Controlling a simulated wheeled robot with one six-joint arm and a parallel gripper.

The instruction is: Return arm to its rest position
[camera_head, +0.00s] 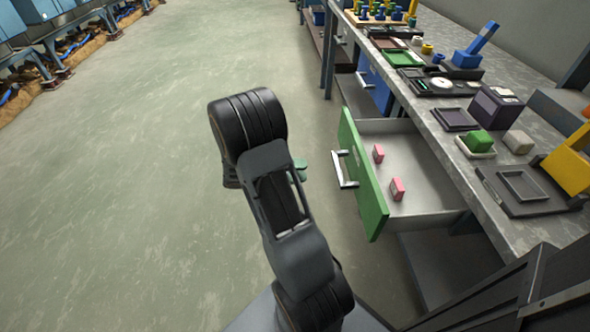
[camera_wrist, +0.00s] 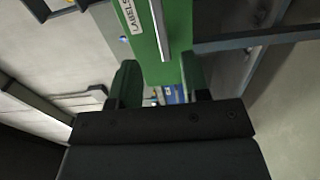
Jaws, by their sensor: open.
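My gripper (camera_wrist: 160,82) shows in the wrist view as two green fingers held apart, with nothing between them. Beyond the fingers is the green drawer front (camera_wrist: 176,38) with a label and a pale handle bar. In the head view my arm reaches over the floor left of the bench. The gripper is mostly hidden behind the arm, with only a bit of green fingertip (camera_head: 299,170) showing. The drawer (camera_head: 362,185) under the bench stands open to the right of the fingertip, with two pink blocks (camera_head: 397,189) inside.
The bench top (camera_head: 463,185) holds small trays, a green block (camera_head: 479,141), a dark purple box (camera_head: 495,108) and a yellow part (camera_head: 569,165). The open drawer juts out near my arm. Open floor (camera_head: 130,180) lies to the left.

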